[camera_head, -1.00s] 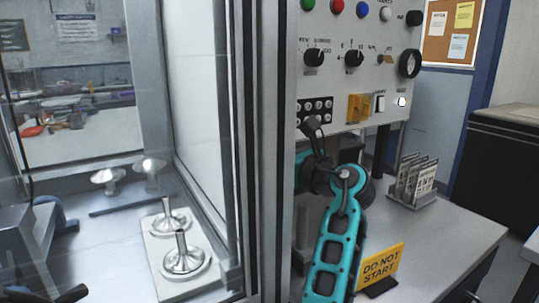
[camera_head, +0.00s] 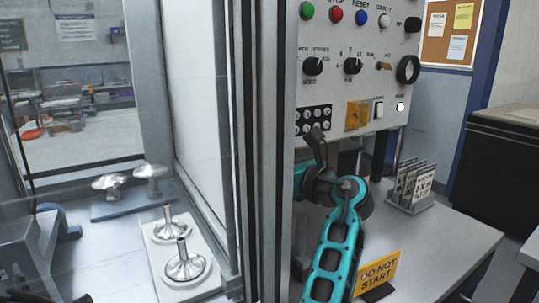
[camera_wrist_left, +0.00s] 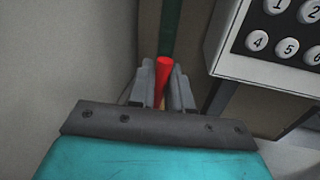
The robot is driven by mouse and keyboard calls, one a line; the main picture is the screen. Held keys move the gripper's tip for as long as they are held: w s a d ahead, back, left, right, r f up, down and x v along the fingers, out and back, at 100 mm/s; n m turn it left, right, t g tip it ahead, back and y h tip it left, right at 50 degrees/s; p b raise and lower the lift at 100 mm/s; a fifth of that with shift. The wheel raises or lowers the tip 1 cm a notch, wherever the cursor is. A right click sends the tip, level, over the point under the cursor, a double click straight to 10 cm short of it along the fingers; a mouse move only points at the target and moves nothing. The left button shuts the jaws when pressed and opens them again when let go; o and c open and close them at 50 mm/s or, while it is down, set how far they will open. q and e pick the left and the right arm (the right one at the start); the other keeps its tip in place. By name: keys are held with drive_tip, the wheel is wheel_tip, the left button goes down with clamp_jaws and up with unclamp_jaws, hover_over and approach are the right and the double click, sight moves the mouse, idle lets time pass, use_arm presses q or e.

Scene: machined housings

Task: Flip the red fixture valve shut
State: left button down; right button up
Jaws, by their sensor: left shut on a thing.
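The red fixture valve shows in the left wrist view as a red handle (camera_wrist_left: 163,74) in front of a dark green upright strip. My left gripper (camera_wrist_left: 163,92) has its two grey fingers closed on either side of the handle and is shut on it. The valve's body and pivot are hidden. In the head view one teal arm of mine stands below the control panel and bends left behind the door frame. No gripper fingers and no red valve handle show there. My right gripper is in neither view.
The control panel (camera_head: 355,90) has buttons, knobs and a keypad (camera_head: 313,119); the keypad is close right of my fingers in the wrist view (camera_wrist_left: 283,30). A yellow "DO NOT START" sign (camera_head: 378,274) and a card rack (camera_head: 411,187) stand on the bench. The door frame (camera_head: 265,150) blocks much of the view.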

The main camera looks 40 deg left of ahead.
use_arm(q)
drive_tip(key=shift+w+d+f+m+t+y+p, duration=0.2)
drive_tip(key=shift+w+m+p, duration=0.4)
drive_tip(key=shift+m+p, duration=0.4)
drive_tip(key=shift+w+d+f+m+t+y+p, duration=0.25)
drive_tip(key=shift+w+m+p, duration=0.45)
drive_tip(key=shift+m, duration=0.5)
drive_tip(key=shift+w+d+f+m+t+y+p, duration=0.15)
drive_tip(key=shift+w+d+f+m+p, duration=0.15)
drive_tip(key=shift+w+m+p, duration=0.5)
drive_tip(key=shift+s+m, duration=0.2)
drive_tip(key=shift+m, duration=0.1)
drive_tip(key=c, duration=1.2)
unclamp_jaws()
drive_tip(key=b+v, duration=0.1)
drive_tip(key=v, duration=1.2)
drive_tip(key=shift+r, duration=0.15)
